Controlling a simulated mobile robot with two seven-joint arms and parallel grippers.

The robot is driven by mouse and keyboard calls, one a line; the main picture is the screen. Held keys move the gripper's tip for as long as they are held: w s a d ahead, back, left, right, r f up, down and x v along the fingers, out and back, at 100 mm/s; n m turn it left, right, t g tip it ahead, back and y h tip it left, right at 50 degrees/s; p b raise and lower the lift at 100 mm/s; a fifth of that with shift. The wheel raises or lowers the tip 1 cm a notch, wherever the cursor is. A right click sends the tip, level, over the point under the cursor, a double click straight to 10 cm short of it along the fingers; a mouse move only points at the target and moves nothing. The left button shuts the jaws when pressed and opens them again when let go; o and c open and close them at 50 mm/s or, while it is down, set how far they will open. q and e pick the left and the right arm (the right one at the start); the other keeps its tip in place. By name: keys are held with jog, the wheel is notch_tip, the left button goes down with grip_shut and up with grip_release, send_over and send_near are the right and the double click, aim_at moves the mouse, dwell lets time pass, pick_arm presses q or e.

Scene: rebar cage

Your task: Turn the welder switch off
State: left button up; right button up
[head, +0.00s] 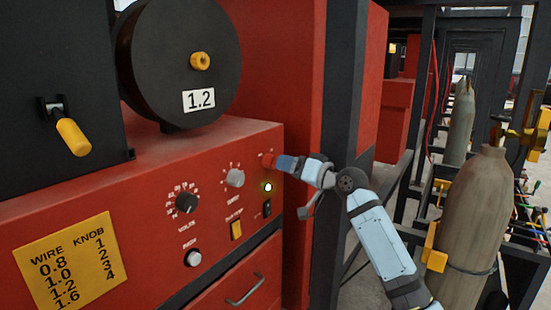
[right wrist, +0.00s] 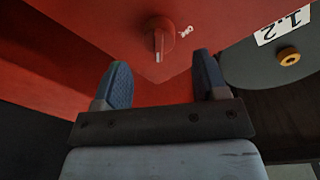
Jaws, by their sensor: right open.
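The welder's red front panel (head: 130,215) fills the left of the head view. A red rotary switch (head: 267,160) sits at the panel's upper right, partly covered by my gripper. In the right wrist view the red switch (right wrist: 158,36) shows whole, with a white pointer mark on its handle. My right gripper (head: 282,163) is right in front of this switch. In the right wrist view its two blue fingers (right wrist: 160,60) are spread apart and empty, with the switch just beyond and between their tips. My left gripper is out of view.
Near the switch are a grey knob (head: 235,177), a black volts knob (head: 187,203), a yellow button (head: 236,229) and a small black switch (head: 267,208). A wire spool (head: 160,60) stands above the panel. Gas cylinders (head: 472,220) stand at the right.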

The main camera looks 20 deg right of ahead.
aim_at(272, 162)
jog(key=p+x, duration=0.1)
jog(key=x, duration=0.4)
jog(key=shift+w, duration=0.1)
jog(key=c, duration=0.9)
